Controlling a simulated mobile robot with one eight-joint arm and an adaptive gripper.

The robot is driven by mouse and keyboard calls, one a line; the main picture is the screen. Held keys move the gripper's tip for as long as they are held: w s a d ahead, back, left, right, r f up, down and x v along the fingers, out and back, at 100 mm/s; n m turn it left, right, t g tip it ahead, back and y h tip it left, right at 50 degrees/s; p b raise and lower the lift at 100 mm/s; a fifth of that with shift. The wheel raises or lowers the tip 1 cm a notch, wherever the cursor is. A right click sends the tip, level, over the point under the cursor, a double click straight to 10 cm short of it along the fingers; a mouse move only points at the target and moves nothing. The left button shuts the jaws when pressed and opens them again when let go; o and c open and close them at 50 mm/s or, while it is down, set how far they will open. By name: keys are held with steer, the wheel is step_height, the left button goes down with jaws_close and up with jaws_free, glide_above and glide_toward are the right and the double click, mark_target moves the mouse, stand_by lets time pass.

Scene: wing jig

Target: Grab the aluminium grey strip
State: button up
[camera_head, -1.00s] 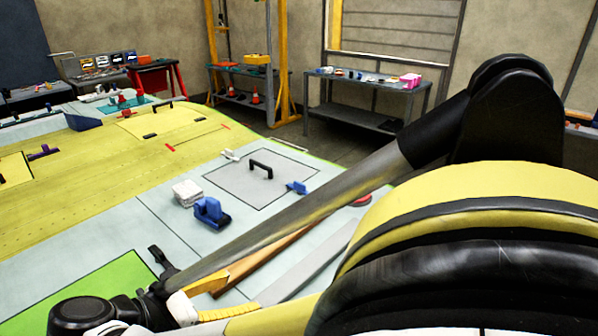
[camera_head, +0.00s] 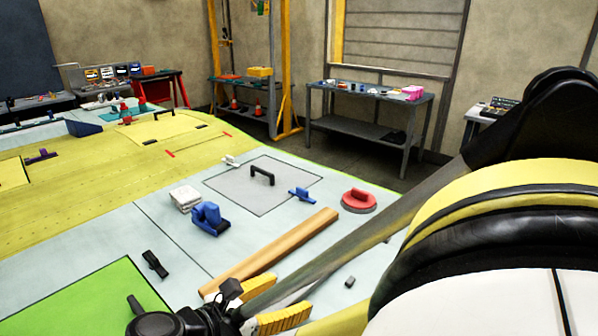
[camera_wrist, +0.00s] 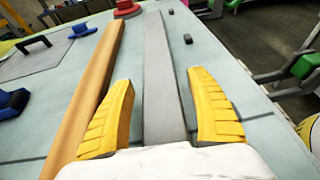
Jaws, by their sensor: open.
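The aluminium grey strip (camera_wrist: 161,90) is a long flat bar in the wrist view, running away from my gripper (camera_wrist: 162,80). My gripper is open, with one yellow finger on each side of the strip's near part and gaps on both sides. I cannot tell how high the fingers are above the surface. In the head view my gripper (camera_head: 291,292) is at the bottom, and my arm hides most or all of the strip. A wooden strip (camera_wrist: 90,95) lies just left of the left finger; it also shows in the head view (camera_head: 270,253).
A red round tool (camera_head: 358,200) stands near the strips' far end. A small dark block (camera_head: 350,282) lies right of my arm. Blue clamps (camera_head: 209,218) and a black handle (camera_head: 262,174) sit further left. The pale panel (camera_head: 110,236) is partly bare.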

steer(key=c, duration=1.4)
steer(key=shift+c, duration=0.2)
steer(key=shift+r, duration=0.1)
